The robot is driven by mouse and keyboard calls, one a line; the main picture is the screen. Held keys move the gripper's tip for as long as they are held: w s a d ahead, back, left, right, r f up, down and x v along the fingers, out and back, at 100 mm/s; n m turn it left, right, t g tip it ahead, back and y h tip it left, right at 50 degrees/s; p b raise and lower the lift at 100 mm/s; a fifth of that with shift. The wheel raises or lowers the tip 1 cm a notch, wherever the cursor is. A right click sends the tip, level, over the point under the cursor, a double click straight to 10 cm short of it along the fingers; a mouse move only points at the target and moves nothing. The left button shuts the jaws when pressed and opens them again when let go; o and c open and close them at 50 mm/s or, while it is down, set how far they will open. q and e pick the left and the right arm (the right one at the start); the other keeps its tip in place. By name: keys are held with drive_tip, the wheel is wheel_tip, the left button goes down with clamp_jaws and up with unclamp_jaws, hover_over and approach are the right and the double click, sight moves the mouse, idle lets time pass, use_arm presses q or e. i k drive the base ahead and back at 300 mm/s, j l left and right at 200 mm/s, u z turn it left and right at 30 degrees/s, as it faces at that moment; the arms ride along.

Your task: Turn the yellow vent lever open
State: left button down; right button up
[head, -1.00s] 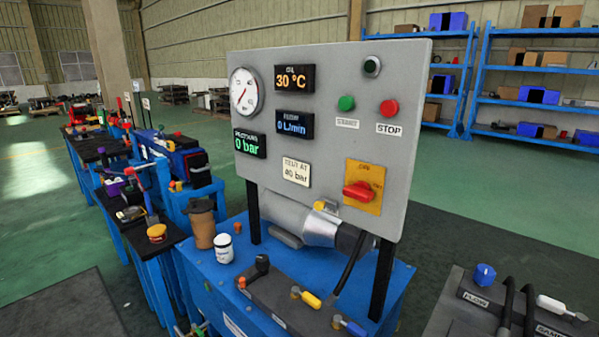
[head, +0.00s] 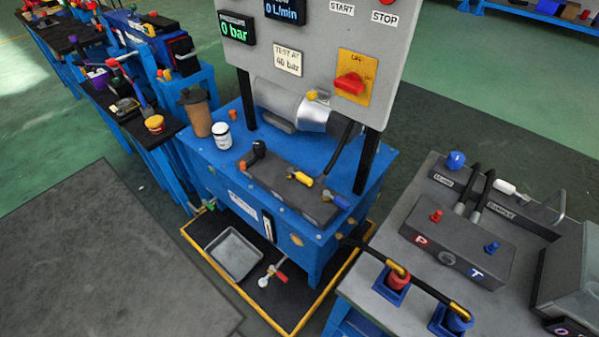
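The yellow vent lever (head: 302,178) is a short yellow handle on a metal fitting. It sits on top of the dark manifold block (head: 290,190) on the blue power unit (head: 225,165). It points toward the lower right in the head view. A blue lever (head: 340,200) is beside it to the right, and a black knob (head: 258,148) stands at the block's left end. Neither of my grippers shows in the head view.
The grey panel (head: 315,65) with a red switch (head: 350,83) stands behind the block. A brown cup (head: 197,112) and white jar (head: 221,135) stand to its left. A grey bench (head: 400,270) with hoses is at right. Open floor (head: 100,260) is at lower left.

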sight(306, 181)
drive_tip(key=k+z, duration=0.15)
drive_tip(key=z, duration=0.25)
drive_tip(key=k+z, duration=0.1)
drive_tip(key=z, duration=0.3)
drive_tip(key=k+z, duration=0.15)
drive_tip(key=z, duration=0.25)
